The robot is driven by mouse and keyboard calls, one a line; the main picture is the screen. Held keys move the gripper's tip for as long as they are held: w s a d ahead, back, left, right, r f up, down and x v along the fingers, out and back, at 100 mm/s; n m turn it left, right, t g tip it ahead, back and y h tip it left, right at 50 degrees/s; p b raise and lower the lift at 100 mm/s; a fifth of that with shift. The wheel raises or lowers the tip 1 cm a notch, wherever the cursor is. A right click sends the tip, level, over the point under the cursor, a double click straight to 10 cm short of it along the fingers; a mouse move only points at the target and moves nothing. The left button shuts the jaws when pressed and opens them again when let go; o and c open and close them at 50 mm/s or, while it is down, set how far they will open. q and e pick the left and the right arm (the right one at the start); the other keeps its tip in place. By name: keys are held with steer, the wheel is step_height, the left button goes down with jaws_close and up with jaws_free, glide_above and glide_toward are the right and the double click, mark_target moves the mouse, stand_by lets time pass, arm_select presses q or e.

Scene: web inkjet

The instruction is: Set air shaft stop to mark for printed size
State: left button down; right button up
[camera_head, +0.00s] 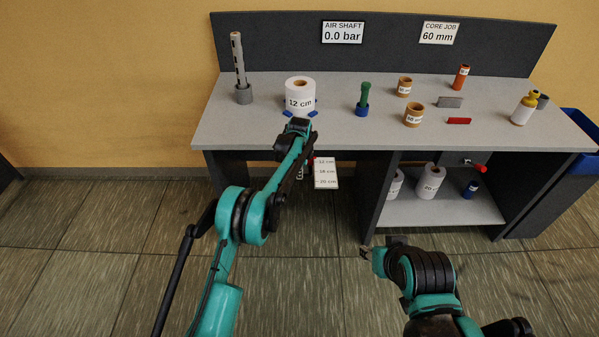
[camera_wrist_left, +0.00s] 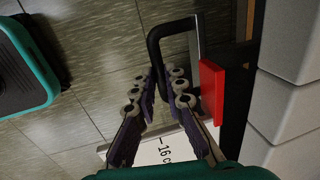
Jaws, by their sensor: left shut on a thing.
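The stop has a red block (camera_wrist_left: 211,90) on a grey bar (camera_wrist_left: 195,45) and a black bent handle (camera_wrist_left: 155,48) in the left wrist view. My left gripper (camera_wrist_left: 163,78) is shut on the black handle. A white scale card (camera_head: 326,173) marked 12, 16 and 20 cm hangs below the table's front edge; its 16 cm mark shows near the fingers in the wrist view. In the head view the red part (camera_head: 311,160) shows near the card's top, mostly hidden by my left arm. My right gripper (camera_head: 366,252) is low in front, its jaw state unclear.
A white roll labelled 12 cm (camera_head: 300,97) stands on the grey table (camera_head: 340,130) above the card. A shaft (camera_head: 240,65), cores (camera_head: 414,114) and a bottle (camera_head: 523,107) stand there too. Signs read 0.0 bar (camera_head: 342,33) and 60 mm (camera_head: 439,34). More rolls (camera_head: 430,183) sit on a lower shelf.

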arm_select(q)
steer(key=c, duration=1.6)
jaws_free()
steer(key=shift+w, duration=0.25)
steer(key=shift+o, duration=0.2)
steer(key=shift+r, duration=0.1)
step_height(320, 180, up, 12)
steer(key=s, duration=0.2)
steer(key=shift+s+f, duration=0.15)
steer(key=shift+f, duration=0.05)
steer(key=s+a+r+n+t, duration=0.1)
steer(key=s+a+r+n, duration=0.45)
steer(key=s+r, duration=0.35)
steer(key=s+a+r+n+t, duration=0.2)
steer(key=s+a+r+n, duration=0.35)
steer(key=s, duration=0.55)
steer(key=s+a+f+n, duration=0.2)
steer(key=s, duration=0.5)
steer(key=s+a+f+n+t, duration=0.1)
steer(key=s+a+f+n, duration=0.1)
steer(key=s, duration=0.5)
steer(key=s+a+f+n+t, duration=0.1)
steer(key=s+a+f+n, duration=0.1)
steer(key=s, duration=0.6)
steer(key=shift+a+n, duration=0.35)
steer(key=shift+n, duration=0.15)
